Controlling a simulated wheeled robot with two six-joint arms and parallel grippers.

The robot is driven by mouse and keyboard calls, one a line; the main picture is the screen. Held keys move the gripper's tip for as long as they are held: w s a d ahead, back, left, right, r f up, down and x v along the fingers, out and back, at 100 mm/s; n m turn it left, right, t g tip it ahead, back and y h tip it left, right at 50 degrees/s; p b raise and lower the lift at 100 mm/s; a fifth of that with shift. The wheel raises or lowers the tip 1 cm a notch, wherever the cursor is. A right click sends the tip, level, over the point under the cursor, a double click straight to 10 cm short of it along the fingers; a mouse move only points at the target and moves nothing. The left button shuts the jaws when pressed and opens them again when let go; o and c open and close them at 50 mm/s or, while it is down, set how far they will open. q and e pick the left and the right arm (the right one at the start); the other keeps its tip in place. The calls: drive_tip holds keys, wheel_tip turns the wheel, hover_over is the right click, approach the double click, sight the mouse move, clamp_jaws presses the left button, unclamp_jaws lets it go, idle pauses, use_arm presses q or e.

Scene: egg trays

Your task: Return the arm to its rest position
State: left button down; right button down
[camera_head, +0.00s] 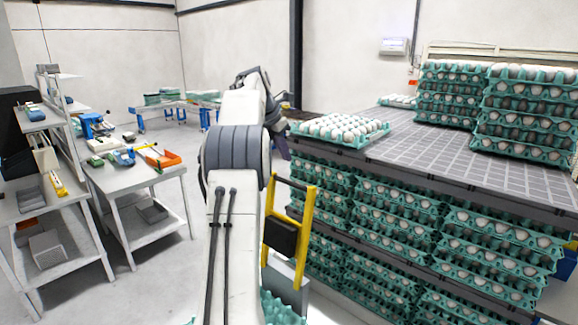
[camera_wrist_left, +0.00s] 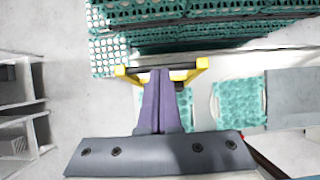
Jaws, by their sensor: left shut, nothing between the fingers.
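My left arm (camera_head: 232,230) rises through the middle of the head view, bent at a grey joint. My left gripper (camera_head: 282,147) shows as a dark shape at the arm's far end, partly hidden by the arm. In the left wrist view its two dark fingers (camera_wrist_left: 160,76) lie together, shut, with nothing between them. Their tips overlap a yellow frame with a dark bar (camera_wrist_left: 188,75) in the picture; I cannot tell how far apart they are. My right gripper is not in view.
Stacked teal egg trays (camera_head: 400,230) stand right of the arm, below a grey grid surface (camera_head: 440,145). A yellow upright frame (camera_head: 306,225) stands close beside the arm. White worktables (camera_head: 140,185) with tools are at left. Open floor (camera_head: 165,265) lies between.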

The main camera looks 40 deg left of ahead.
use_arm(q)
drive_tip(key=shift+s+r, duration=0.15)
drive_tip(key=shift+r, duration=0.15)
idle(0.4)
